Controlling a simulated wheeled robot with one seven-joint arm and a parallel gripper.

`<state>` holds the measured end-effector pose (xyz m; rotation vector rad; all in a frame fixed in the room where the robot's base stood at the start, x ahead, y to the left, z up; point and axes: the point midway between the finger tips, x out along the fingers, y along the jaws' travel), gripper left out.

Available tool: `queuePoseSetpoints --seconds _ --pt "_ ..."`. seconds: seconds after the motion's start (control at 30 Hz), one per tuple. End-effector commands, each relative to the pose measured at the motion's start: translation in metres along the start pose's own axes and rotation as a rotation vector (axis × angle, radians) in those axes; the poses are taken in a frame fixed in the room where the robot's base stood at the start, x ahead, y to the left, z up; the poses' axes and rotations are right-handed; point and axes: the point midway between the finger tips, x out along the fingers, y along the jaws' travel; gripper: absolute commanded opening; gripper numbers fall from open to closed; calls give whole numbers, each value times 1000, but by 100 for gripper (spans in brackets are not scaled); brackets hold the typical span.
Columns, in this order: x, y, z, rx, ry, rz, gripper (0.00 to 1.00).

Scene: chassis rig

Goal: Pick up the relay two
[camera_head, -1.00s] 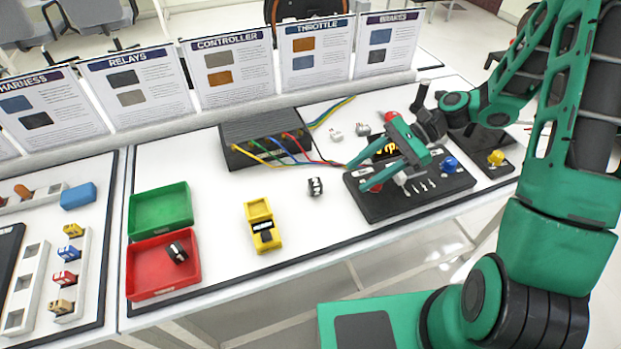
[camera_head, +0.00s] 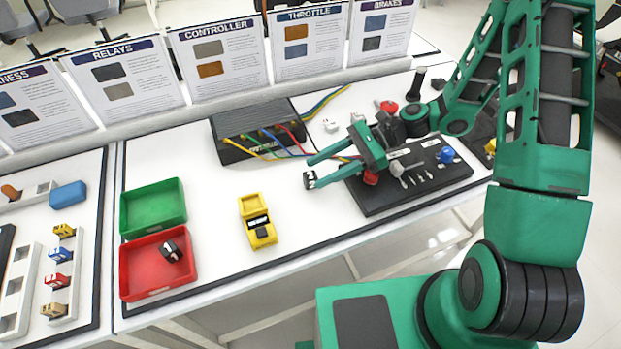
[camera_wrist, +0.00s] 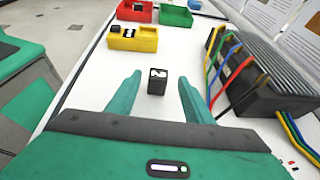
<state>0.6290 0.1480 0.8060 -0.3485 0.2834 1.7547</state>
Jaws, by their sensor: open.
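Relay two, a small black block with a white top marked "2", stands on the white table. In the wrist view relay two (camera_wrist: 156,86) lies between my two green fingers, with white table showing on both sides of it. In the head view relay two (camera_head: 309,180) shows at the fingertips, partly hidden by the nearer finger. My gripper (camera_head: 311,172) is open and low over the table; it also shows in the wrist view (camera_wrist: 159,82). I cannot tell exactly how far down the fingers reach beside the relay.
A black control panel (camera_head: 380,205) with knobs and switches lies under my forearm. A black box (camera_head: 235,125) with coloured cables stands behind. A yellow holder (camera_head: 262,239), a red bin (camera_head: 140,283) with another black relay, and a green bin (camera_head: 150,208) stand left.

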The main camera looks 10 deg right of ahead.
Motion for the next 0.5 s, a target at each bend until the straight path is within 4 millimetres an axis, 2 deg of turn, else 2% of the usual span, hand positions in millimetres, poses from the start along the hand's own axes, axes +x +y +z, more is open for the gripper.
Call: queuePoseSetpoints --seconds 0.03,0.2,0.5 --pt "10 2 1 0 -1 7 47" --pt "31 3 0 0 -1 6 47" --pt "38 2 0 -1 0 2 47"
